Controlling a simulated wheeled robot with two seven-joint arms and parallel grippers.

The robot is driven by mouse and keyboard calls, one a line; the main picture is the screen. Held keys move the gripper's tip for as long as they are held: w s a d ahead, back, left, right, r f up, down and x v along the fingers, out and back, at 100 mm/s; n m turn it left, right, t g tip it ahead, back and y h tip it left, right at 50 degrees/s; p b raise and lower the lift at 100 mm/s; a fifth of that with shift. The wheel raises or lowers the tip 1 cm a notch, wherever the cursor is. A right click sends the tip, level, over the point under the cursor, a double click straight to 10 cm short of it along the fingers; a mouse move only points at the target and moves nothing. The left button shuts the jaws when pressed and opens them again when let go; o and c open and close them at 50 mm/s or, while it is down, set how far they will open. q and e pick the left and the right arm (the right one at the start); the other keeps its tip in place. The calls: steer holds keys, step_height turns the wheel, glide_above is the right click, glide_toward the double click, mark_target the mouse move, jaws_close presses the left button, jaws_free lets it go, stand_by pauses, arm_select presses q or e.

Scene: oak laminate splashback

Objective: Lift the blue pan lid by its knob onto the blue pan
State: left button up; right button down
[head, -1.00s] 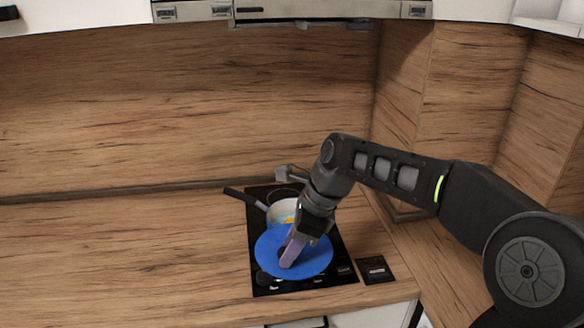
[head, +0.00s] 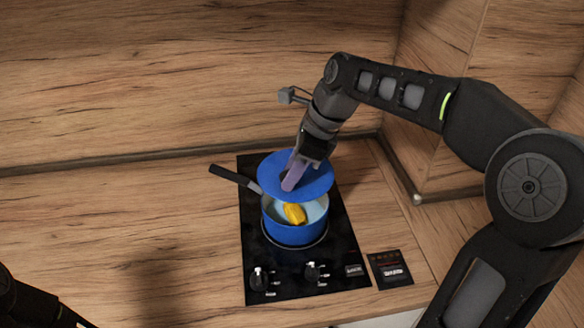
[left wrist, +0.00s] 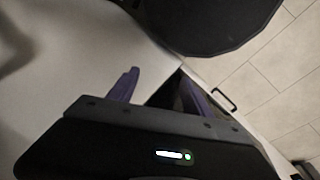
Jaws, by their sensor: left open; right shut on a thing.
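The blue pan lid (head: 312,183) is in the head view, held above the back part of the blue pan. My right gripper (head: 289,183) is shut on the lid's knob, which its fingers hide. The blue pan (head: 291,233) stands on the hob below, its dark handle (head: 232,178) pointing to the back left. A yellow thing (head: 295,213) lies inside it. The lid covers the far part of the opening; the near part shows. My left gripper (left wrist: 162,95) is open and empty in the left wrist view, away from the pan.
The black hob (head: 345,245) has two knobs at its front edge. A small dark panel (head: 389,268) lies to its right. The wooden worktop (head: 130,235) left of the hob is clear. A wooden splashback (head: 190,80) rises behind.

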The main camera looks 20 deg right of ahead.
steer(key=shift+w+f, duration=0.1)
steer(key=shift+f, duration=0.2)
step_height(320, 180, down, 5)
steer(key=b, duration=0.5)
steer(key=shift+f, duration=0.15)
steer(key=shift+f+b, duration=0.65)
steer(key=shift+f, duration=0.25)
steer(key=shift+p, duration=0.4)
steer(key=shift+f, duration=0.55)
stand_by(1.5)
steer(key=c, duration=0.9)
jaws_free()
